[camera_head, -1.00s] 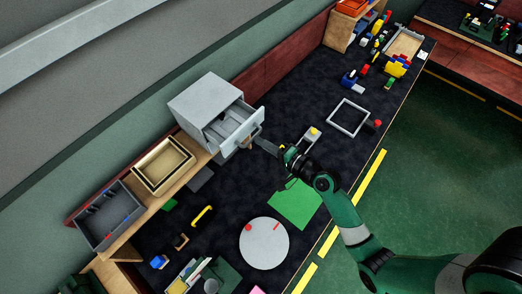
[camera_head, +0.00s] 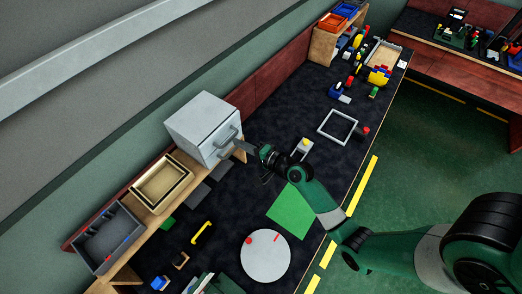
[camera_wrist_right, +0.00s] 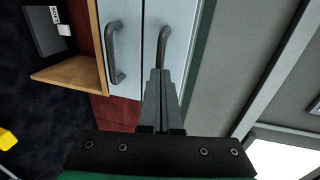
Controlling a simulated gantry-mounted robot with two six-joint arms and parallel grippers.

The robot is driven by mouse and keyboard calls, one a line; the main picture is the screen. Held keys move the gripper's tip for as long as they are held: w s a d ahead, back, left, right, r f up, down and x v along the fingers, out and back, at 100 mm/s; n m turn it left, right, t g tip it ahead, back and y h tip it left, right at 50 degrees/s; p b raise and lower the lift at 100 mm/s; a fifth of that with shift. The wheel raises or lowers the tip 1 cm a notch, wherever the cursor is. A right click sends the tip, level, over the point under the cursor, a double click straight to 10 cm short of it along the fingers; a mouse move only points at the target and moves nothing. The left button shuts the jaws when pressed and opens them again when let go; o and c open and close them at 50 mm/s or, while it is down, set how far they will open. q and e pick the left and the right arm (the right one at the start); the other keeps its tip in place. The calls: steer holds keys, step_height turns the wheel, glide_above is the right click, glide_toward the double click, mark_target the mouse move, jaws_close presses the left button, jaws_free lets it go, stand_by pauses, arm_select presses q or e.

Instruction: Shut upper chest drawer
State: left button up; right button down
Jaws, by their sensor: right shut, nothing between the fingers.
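The pale grey chest (camera_head: 196,118) stands on the wooden shelf against the wall. Its upper drawer (camera_head: 224,132) now looks flush with the chest front. In the right wrist view two drawer fronts lie side by side: the upper drawer (camera_wrist_right: 180,70) with a dark bar handle (camera_wrist_right: 163,45), and the lower drawer (camera_wrist_right: 130,45) with its own handle (camera_wrist_right: 113,50). My right gripper (camera_head: 243,147) is shut and empty at the chest front. In the wrist view its fingertips (camera_wrist_right: 158,76) overlap the end of the upper handle; whether they touch it I cannot tell. My left gripper is not in view.
A wooden tray (camera_head: 161,184) and a grey divided bin (camera_head: 104,238) stand left of the chest on the shelf. On the dark table are a green plate (camera_head: 289,211), a round white disc (camera_head: 266,257) and a grey square frame (camera_head: 338,127).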

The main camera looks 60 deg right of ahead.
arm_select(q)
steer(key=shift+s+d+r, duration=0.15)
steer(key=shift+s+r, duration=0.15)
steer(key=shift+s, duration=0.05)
arm_select(e)
steer(key=v, duration=1.2)
steer(key=shift+s+a, duration=0.2)
steer(key=shift+s, duration=0.15)
